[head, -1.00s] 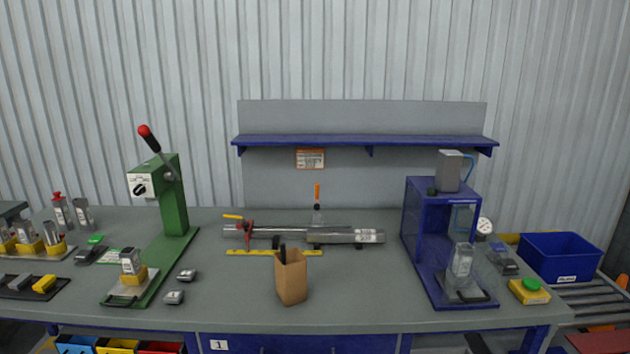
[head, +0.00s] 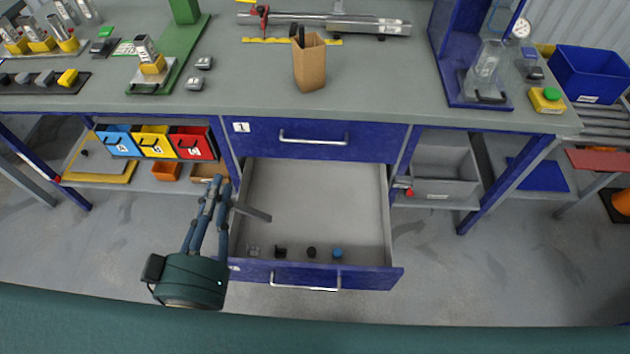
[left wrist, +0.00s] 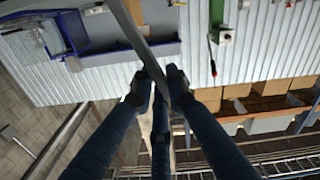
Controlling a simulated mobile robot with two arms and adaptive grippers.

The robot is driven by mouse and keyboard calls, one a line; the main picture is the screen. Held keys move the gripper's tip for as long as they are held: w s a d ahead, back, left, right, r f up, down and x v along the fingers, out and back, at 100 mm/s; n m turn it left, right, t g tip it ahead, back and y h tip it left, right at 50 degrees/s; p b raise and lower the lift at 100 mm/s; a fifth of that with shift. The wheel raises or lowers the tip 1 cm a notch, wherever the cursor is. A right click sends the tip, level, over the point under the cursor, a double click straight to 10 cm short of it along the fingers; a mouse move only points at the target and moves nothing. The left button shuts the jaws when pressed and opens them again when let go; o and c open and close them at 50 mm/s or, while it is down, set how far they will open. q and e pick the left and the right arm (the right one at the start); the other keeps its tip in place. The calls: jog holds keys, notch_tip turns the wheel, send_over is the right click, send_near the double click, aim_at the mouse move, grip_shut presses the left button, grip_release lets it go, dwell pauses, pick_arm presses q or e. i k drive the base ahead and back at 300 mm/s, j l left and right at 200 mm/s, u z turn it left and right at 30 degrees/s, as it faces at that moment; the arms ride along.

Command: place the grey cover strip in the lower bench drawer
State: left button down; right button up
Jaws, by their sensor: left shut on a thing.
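The lower bench drawer (head: 365,275) is pulled open below the closed upper drawer in the head view. My left gripper (head: 216,186) is at the drawer's left side, shut on the grey cover strip (head: 253,212). The strip reaches from the fingers to the right, over the drawer's inside; I cannot tell whether it touches the drawer floor. In the left wrist view, the strip (left wrist: 136,32) runs up and out of frame from between the fingertips (left wrist: 158,78). My right gripper is not in view.
Several small parts (head: 311,252) lie along the drawer's front; its middle is bare. The closed upper drawer (head: 370,143) is above. Blue, yellow and red bins (head: 152,142) stand to the left, a grey bin (head: 445,188) to the right. A cardboard holder (head: 310,65) stands on the bench.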

aim_at(299, 224)
jog(key=j+z, duration=0.15)
jog(key=z, duration=0.25)
jog(key=j+z, duration=0.15)
jog(key=z, duration=0.25)
jog(key=j+z, duration=0.15)
jog(key=z, duration=0.2)
jog(key=j+z, duration=0.15)
jog(key=j, duration=0.3)
jog(key=k+j+z, duration=0.15)
jog(key=j, duration=0.3)
jog(key=k+j+z, duration=0.15)
jog(key=j, duration=0.25)
jog(key=k+j+z, duration=0.15)
jog(key=j, duration=0.3)
